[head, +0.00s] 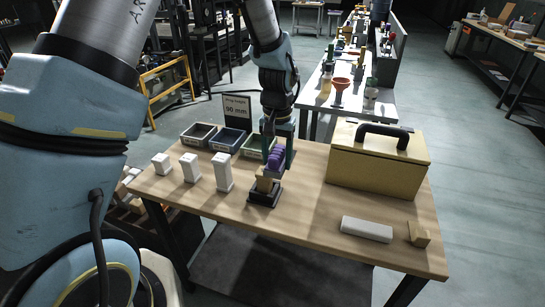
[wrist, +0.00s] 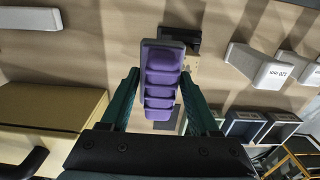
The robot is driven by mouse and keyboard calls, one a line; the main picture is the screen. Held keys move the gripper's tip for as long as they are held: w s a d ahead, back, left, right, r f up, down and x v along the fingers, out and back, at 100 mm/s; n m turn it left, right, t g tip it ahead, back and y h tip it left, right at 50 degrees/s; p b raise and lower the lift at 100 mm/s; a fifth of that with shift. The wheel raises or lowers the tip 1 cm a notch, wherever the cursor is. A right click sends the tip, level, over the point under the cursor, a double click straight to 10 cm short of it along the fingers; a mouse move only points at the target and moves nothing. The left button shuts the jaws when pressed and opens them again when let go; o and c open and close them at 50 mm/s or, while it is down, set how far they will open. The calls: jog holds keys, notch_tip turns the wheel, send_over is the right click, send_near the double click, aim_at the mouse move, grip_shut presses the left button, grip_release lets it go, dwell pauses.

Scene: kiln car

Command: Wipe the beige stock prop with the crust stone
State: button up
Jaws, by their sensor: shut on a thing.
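A purple ribbed block, which I take to be the crust stone (head: 276,158), is held between the fingers of my gripper (head: 278,150). In the wrist view the purple block (wrist: 162,75) sits between the fingertips of my gripper (wrist: 161,85). Right under it in the head view is the beige stock prop (head: 264,185), standing in a black base (head: 262,198). The block covers the prop's upper part. I cannot tell whether the two touch. In the wrist view the block hides most of the prop, and part of the black base (wrist: 187,36) shows.
Three white props (head: 223,172) of different heights stand left, before three open bins (head: 199,135). A sign (head: 237,107) reads 90 mm. A yellow box (head: 378,163) with a black handle stands right. A pale block (head: 367,229) and a tan wedge (head: 419,235) lie at the front right.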

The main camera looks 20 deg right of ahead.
jog(key=shift+f+b, duration=0.6)
jog(key=shift+f, duration=0.3)
dwell(1.5)
jog(key=shift+w+a, duration=0.1)
jog(key=shift+w+a+p, duration=0.4)
jog(key=shift+w+a, duration=2)
jog(key=shift+a, duration=0.15)
jog(key=shift+s+d, duration=2.5)
jog(key=shift+d, duration=0.15)
jog(key=shift+r, duration=0.15)
jog(key=shift+r+p, duration=2.6)
jog(key=shift+r, duration=0.8)
